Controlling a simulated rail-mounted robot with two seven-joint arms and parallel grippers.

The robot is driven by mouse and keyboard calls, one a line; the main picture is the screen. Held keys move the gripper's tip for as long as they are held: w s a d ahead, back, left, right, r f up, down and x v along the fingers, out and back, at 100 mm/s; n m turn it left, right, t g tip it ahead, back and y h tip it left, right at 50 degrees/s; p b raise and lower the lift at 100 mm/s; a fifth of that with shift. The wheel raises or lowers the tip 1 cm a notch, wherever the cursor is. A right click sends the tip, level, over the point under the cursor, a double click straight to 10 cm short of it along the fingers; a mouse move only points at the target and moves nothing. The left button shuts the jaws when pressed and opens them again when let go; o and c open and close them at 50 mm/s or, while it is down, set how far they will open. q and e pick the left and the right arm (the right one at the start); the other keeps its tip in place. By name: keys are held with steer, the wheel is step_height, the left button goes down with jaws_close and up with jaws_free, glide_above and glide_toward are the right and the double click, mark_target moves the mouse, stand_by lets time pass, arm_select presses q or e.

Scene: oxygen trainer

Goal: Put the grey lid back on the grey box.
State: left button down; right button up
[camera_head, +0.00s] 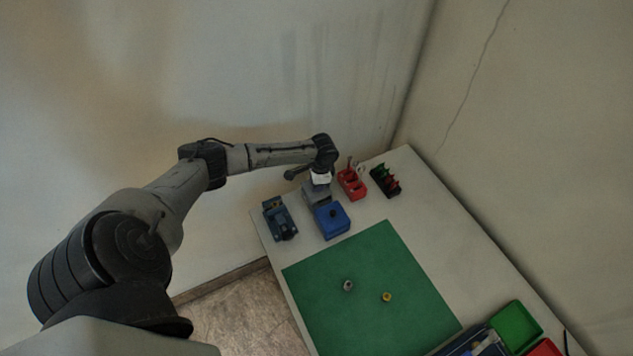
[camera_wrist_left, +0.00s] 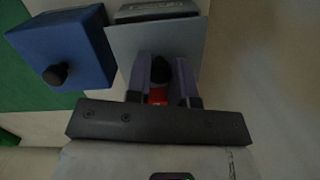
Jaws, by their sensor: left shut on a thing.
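The grey lid (camera_wrist_left: 188,38) is a flat plate with a black knob (camera_wrist_left: 160,68) in the left wrist view. My left gripper (camera_wrist_left: 160,74) is shut on that knob. In the head view the gripper (camera_head: 319,182) is at the back of the table, over the grey box (camera_head: 312,194). Part of the grey box (camera_wrist_left: 157,11) shows past the lid's top edge in the wrist view; the lid hides the rest. I cannot tell whether the lid touches the box. My right gripper is in neither view.
A blue box with a black knob (camera_head: 332,221) stands close beside the grey box. A dark blue device (camera_head: 280,219) is left, a red holder (camera_head: 351,184) and a black rack (camera_head: 385,181) right. The green mat (camera_head: 365,265) in front carries two small fittings.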

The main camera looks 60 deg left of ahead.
arm_select(q)
steer(key=shift+f+b, duration=0.5)
steer(key=shift+f, duration=0.65)
steer(key=c, duration=0.9)
jaws_free()
steer(key=shift+r, duration=0.1)
steer(key=r, duration=0.4)
steer(key=w+r, duration=0.1)
steer(key=r, duration=0.8)
steer(key=shift+w+d+r, duration=0.25)
steer(key=shift+w, duration=0.05)
